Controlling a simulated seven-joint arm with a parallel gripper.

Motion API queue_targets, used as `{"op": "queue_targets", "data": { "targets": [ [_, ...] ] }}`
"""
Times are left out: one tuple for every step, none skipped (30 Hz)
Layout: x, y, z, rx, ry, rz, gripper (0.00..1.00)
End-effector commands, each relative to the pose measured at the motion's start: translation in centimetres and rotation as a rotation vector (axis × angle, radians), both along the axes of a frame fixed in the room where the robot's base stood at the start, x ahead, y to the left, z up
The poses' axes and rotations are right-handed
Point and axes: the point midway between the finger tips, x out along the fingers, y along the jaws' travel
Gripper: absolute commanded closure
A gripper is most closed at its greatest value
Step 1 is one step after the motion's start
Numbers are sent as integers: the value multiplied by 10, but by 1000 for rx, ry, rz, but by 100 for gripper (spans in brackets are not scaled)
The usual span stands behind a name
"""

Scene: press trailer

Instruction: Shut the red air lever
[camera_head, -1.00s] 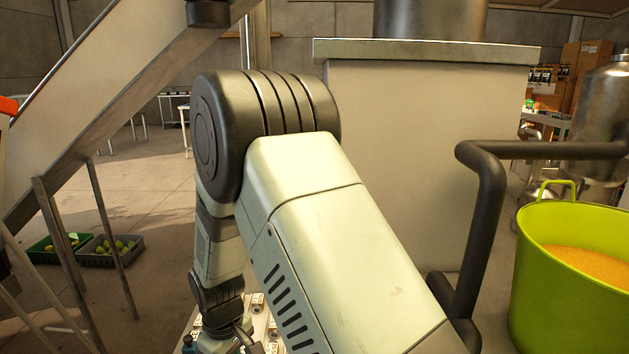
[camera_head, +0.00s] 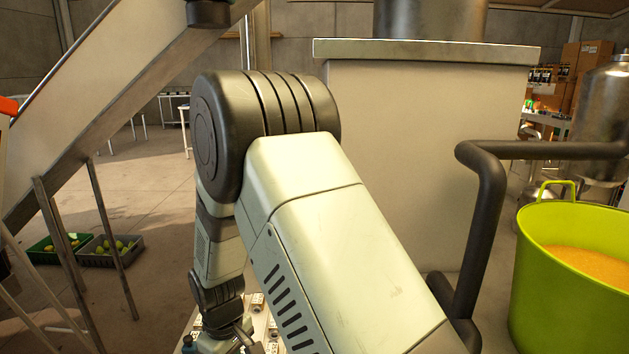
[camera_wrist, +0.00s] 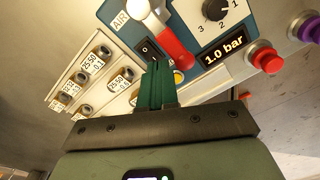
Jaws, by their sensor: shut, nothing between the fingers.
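The red air lever (camera_wrist: 174,46) shows in the wrist view on a blue panel (camera_wrist: 208,68), next to the label "AIR". Its red handle slants down and right from a pale pivot (camera_wrist: 148,12). My gripper (camera_wrist: 160,68) is shut and empty, its green fingers together. The fingertips are just left of the handle's lower end; I cannot tell whether they touch it. They partly cover the panel below a black switch (camera_wrist: 148,48). In the head view my arm hides the lever, and my fingertips cannot be made out.
Near the lever are a yellow button (camera_wrist: 179,76), a numbered dial (camera_wrist: 216,10), a "1.0 bar" display (camera_wrist: 224,50) and a red knob (camera_wrist: 265,58). Several labelled valve ports (camera_wrist: 92,68) are at left. In the head view, a dark pipe (camera_head: 482,230) and green tub (camera_head: 560,290) stand right.

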Motion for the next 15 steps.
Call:
{"op": "queue_targets", "data": {
  "targets": [
    [0,0,0,0,0,0,100],
    [0,0,0,0,0,0,100],
    [0,0,-1,0,0,0,100],
    [0,0,-2,-1,0,0,100],
    [0,0,-3,-1,0,0,100],
    [0,0,-6,0,1,0,100],
    [0,0,-8,0,1,0,100],
    [0,0,-10,0,1,0,100],
    [0,0,-13,0,1,0,100],
    [0,0,-15,0,1,0,100],
    [-1,0,-16,-1,2,0,100],
    [-1,0,-17,0,1,0,100],
    [0,0,-17,0,1,0,100],
    [0,0,-17,0,1,0,100],
    [0,0,-17,0,1,0,100]
  ]
}}
